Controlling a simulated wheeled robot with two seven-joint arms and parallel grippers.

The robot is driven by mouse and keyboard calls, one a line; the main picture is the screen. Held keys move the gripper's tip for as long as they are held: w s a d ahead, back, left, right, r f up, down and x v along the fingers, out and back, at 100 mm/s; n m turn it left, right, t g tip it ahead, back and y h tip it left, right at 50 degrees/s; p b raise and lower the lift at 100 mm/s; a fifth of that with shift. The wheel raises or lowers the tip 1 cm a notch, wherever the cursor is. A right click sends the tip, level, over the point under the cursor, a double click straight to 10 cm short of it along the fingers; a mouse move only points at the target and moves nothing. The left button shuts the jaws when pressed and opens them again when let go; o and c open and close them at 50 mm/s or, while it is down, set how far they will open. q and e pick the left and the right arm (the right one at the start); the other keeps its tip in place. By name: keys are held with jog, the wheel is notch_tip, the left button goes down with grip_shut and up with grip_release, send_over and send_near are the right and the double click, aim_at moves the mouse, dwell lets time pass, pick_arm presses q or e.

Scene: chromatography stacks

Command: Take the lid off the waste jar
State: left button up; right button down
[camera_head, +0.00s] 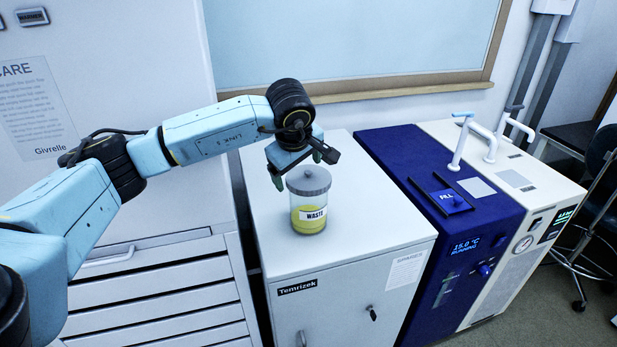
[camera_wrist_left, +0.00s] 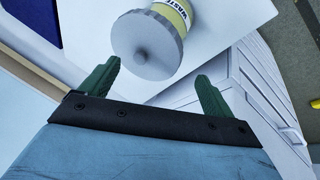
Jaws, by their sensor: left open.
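The waste jar (camera_head: 309,216) is clear with yellow contents and a "WASTE" label. It stands upright on top of a white cabinet. Its grey round lid (camera_head: 309,180) is on the jar and has a small knob on top. My left gripper (camera_head: 297,172) is open just above and behind the lid. In the left wrist view, the green fingers of the gripper (camera_wrist_left: 155,88) are apart and empty, and the lid (camera_wrist_left: 146,45) with its knob lies just beyond them, between their lines. The jar's yellow side (camera_wrist_left: 174,13) shows past the lid. My right gripper is not in view.
The white cabinet top (camera_head: 370,225) is otherwise clear around the jar. A blue unit (camera_head: 440,200) with a "FILL" panel and a white unit with pipes (camera_head: 540,190) stand to the right. A tall cabinet (camera_head: 100,150) stands at the left, and a framed board (camera_head: 350,40) is behind.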

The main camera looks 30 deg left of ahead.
aim_at(300, 180)
pick_arm(q)
jog(key=x, duration=0.3)
jog(key=shift+w+a+f, duration=0.1)
jog(key=shift+w+f, duration=0.2)
jog(key=c, duration=1)
